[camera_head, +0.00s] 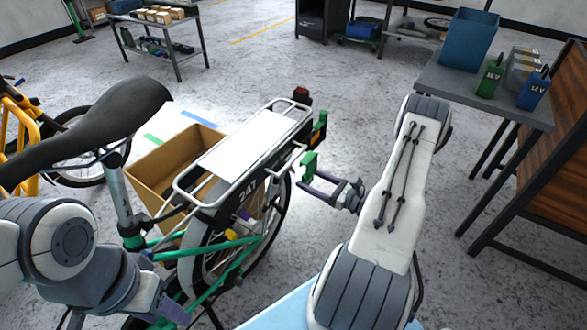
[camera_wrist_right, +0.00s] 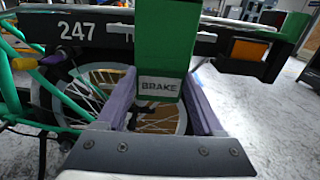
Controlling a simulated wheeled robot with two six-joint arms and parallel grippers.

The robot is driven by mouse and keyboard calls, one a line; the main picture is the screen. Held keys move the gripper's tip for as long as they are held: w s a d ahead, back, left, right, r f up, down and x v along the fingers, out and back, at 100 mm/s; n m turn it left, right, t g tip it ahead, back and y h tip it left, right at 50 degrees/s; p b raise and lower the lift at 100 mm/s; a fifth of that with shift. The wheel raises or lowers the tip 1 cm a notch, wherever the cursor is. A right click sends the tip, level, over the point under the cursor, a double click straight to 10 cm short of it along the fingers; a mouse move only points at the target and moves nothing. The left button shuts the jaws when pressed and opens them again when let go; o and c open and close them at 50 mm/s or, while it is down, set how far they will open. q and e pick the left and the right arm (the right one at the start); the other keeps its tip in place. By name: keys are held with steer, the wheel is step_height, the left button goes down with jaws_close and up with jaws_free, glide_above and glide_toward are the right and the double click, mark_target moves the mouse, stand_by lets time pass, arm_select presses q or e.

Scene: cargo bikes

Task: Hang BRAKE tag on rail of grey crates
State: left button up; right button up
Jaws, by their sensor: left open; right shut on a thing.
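The green BRAKE tag (camera_head: 309,163) is between the fingers of my right gripper (camera_head: 335,190), beside the right side of the bike's rear rack. In the right wrist view the tag (camera_wrist_right: 160,50) is upright, its white BRAKE label between the purple fingers of the right gripper (camera_wrist_right: 163,105). Its top is cut off by the frame, so I cannot tell whether it touches the rack rail (camera_head: 262,168). The bike's black side panel (camera_head: 240,200) reads 247. My left gripper (camera_head: 165,310) is open at the lower left, by the bike frame. No grey crates can be clearly made out.
A brown box (camera_head: 165,165) stands behind the bike. A black saddle (camera_head: 95,120) rises at left. At right, a grey table (camera_head: 440,85) holds a blue bin (camera_head: 470,38), a green container (camera_head: 490,80) and a blue one (camera_head: 534,90). The floor between bike and table is clear.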

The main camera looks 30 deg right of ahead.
steer(key=shift+v, duration=1.45)
